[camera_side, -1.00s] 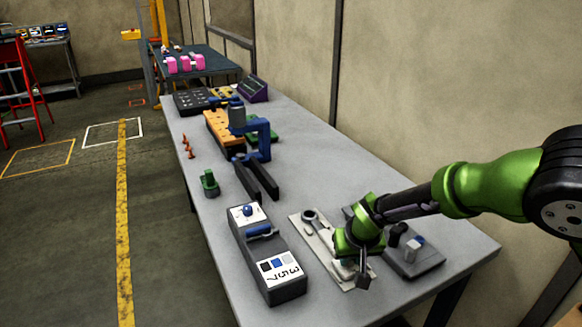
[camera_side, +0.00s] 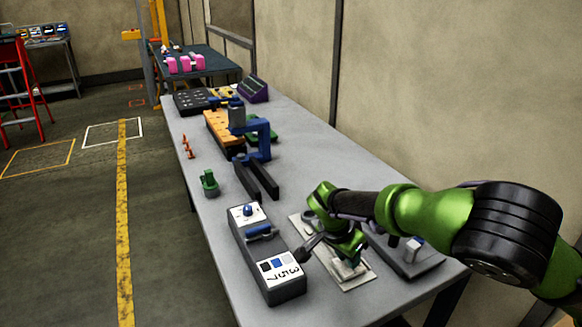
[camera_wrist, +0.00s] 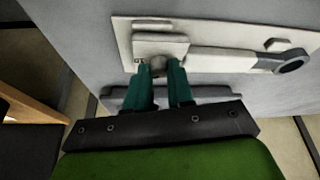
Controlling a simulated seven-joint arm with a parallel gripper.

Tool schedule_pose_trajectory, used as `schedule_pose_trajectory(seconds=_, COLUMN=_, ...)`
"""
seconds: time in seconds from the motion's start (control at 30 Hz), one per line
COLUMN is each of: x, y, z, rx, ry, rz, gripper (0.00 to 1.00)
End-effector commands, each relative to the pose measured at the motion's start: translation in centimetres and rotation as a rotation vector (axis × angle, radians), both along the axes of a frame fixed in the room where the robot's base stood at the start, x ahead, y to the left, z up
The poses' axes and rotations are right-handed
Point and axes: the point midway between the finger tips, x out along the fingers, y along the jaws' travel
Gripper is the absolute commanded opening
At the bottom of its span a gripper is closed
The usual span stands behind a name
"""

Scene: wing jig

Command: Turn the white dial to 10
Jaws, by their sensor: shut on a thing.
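A pale plate (camera_wrist: 205,24) lies on the table and carries a pale block and a long pale arm ending in a dark ring (camera_wrist: 291,61). In the side view the plate (camera_side: 360,284) is partly covered by my arm. My gripper (camera_wrist: 158,70) has its two teal fingers around a small greyish round knob (camera_wrist: 158,64) at the block, which I take as the white dial, and is shut on it. The fingers hide most of the knob, and its number cannot be read. In the side view my gripper (camera_side: 348,264) points down at the plate's near end.
A dark box (camera_side: 284,290) with numbered white faces and a blue handle stands left of the plate. A dark grey block (camera_side: 425,264) sits at its right, partly behind my arm. Black rails (camera_side: 258,180), a blue clamp (camera_side: 262,140) and a green part (camera_side: 210,183) stand farther back.

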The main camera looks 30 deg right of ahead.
Motion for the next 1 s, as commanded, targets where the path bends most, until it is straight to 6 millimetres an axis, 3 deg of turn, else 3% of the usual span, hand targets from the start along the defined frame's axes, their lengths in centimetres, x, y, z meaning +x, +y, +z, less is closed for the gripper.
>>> schedule_pose_trajectory(seconds=0.6, x=0.5, y=-0.13, z=-0.18, rx=-0.001, ry=0.002, rz=-0.547, gripper=0.0)
schedule_pose_trajectory(seconds=1.0, x=0.61, y=-0.13, z=-0.18, rx=-0.001, ry=0.003, rz=-0.721, gripper=0.0)
